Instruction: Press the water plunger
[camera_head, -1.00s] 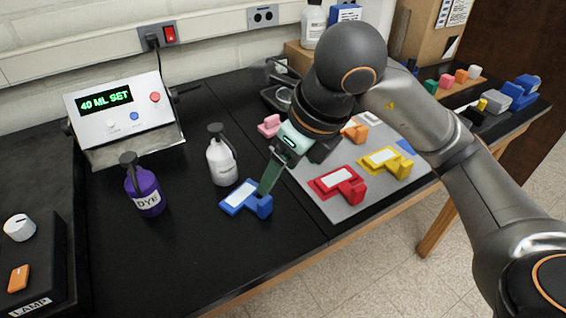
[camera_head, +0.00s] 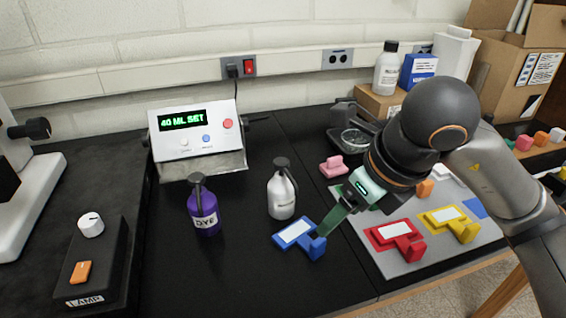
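The white bottle (camera_head: 282,198) stands upright on the black bench, with a dark pump plunger (camera_head: 282,164) on top; its label is too small to read surely. A purple bottle marked DYE (camera_head: 204,212) with its own dark plunger (camera_head: 198,181) stands to its left. My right gripper (camera_head: 326,228) points down and left, right of the white bottle and apart from it. Its green fingertips are at the upright part of a blue clip-like piece (camera_head: 295,234). The fingers overlap in this view, so their gap is hidden. My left gripper is not in view.
A control box (camera_head: 194,138) reading "40 ML SET" stands behind the bottles. A lamp switch box (camera_head: 90,262) is at left. A grey mat (camera_head: 405,262) with red (camera_head: 395,238) and yellow (camera_head: 450,222) pieces lies at right.

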